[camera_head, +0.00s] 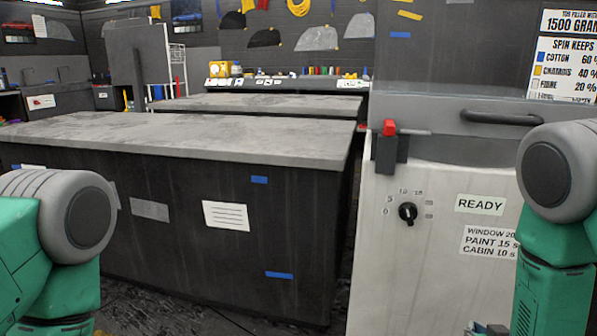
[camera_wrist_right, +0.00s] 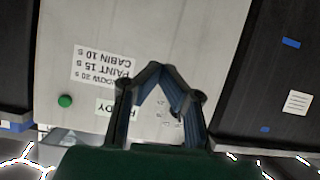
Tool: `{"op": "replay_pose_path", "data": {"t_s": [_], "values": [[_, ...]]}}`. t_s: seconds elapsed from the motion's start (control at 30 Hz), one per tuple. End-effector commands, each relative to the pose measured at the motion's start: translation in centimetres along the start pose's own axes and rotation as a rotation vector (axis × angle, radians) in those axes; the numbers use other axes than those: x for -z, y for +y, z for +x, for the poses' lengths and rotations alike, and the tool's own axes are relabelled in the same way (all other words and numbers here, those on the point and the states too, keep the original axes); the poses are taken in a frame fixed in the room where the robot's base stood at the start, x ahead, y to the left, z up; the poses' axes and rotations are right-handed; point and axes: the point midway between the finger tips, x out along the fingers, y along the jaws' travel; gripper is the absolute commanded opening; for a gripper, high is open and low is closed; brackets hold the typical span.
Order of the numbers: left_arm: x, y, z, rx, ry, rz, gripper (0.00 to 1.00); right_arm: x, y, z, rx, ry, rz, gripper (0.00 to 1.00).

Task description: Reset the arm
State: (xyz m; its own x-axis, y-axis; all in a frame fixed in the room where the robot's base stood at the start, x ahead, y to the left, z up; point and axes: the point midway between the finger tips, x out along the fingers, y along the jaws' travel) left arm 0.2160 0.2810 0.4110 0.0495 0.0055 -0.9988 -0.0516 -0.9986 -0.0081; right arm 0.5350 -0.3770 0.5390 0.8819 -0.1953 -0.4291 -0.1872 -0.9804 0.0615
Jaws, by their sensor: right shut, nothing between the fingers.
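My right gripper (camera_wrist_right: 161,70) shows in the right wrist view, its two dark fingers meeting at the tips with nothing between them. It is in front of the pale machine cabinet (camera_wrist_right: 210,30), and I cannot tell how far from it. In the head view only a small part of the right gripper (camera_head: 487,329) shows at the bottom edge, below the right arm's green and grey links. My left arm's links show at the left edge, but the left gripper is out of view.
The pale cabinet (camera_head: 385,270) has a black dial (camera_head: 407,212), a READY label (camera_head: 480,204), a red-topped lever (camera_head: 389,128) and a lid handle (camera_head: 502,118). A green button (camera_wrist_right: 65,101) shows in the wrist view. A dark workbench (camera_head: 180,140) with a bare grey top stands left.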

Motion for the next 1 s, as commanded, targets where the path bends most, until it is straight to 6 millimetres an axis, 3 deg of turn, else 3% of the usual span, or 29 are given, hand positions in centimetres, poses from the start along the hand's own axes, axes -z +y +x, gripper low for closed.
{"op": "replay_pose_path", "data": {"t_s": [0.1, 0.3, 0.5, 0.7, 0.73, 0.8, 1.0], "values": [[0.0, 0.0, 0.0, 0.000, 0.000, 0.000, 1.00, -5.7, -1.2, -2.6, 0.024, -0.184, -0.024, 0.00], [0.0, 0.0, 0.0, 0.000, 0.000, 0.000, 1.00, -14.1, -2.7, -8.5, 0.071, -0.485, -0.069, 0.00], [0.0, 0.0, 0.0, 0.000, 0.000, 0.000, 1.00, -20.9, -3.8, -16.0, 0.126, -0.776, -0.120, 0.00], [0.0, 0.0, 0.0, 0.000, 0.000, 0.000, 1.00, -25.3, -4.2, -24.0, 0.182, -1.038, -0.172, 0.00], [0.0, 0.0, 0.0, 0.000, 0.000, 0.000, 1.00, -25.8, -4.2, -25.2, 0.191, -1.078, -0.181, 0.00], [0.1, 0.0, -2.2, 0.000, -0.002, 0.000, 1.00, -23.6, -4.0, -25.8, 0.189, -1.067, -0.179, 0.00], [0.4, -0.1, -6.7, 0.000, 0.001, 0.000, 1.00, -19.5, -3.8, -27.6, 0.188, -1.064, -0.178, 0.00]]}}
